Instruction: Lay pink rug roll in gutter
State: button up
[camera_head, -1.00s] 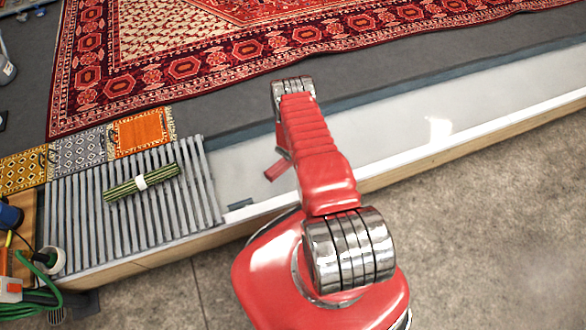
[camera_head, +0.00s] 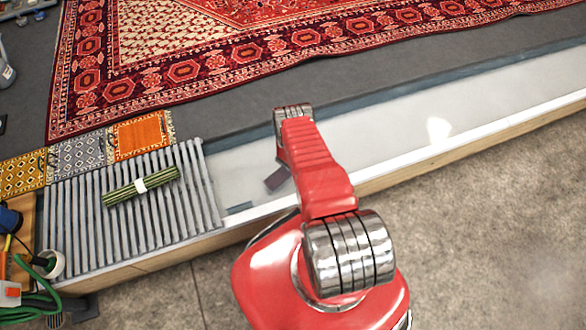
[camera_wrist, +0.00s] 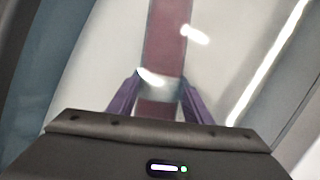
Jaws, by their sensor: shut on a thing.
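The pink rug roll (camera_wrist: 166,45) shows in the wrist view as a dull pink strip running up from between the purple fingers of my gripper (camera_wrist: 155,100). The gripper is shut on it. In the head view only a dark pinkish end of the roll (camera_head: 277,179) sticks out left of my red arm; the rest of the roll and the gripper are hidden behind the arm. The gutter (camera_head: 390,131) is a long pale trough, and the roll is over or in its left part. I cannot tell whether the roll touches the gutter floor (camera_wrist: 225,60).
A slatted grey grate (camera_head: 80,235) at the left end bears a green rug roll (camera_head: 118,194) with a white band. Small rug samples (camera_head: 80,155) and a big red rug (camera_head: 190,85) lie behind. Tape and a green cable (camera_head: 38,300) are at lower left. The gutter right of my arm is clear.

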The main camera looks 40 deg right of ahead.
jog(key=shift+f, duration=1.85)
jog(key=o, duration=1.5)
jog(key=shift+s+a+r, duration=0.1)
jog(key=shift+r, duration=0.05)
jog(key=shift+v, duration=5.85)
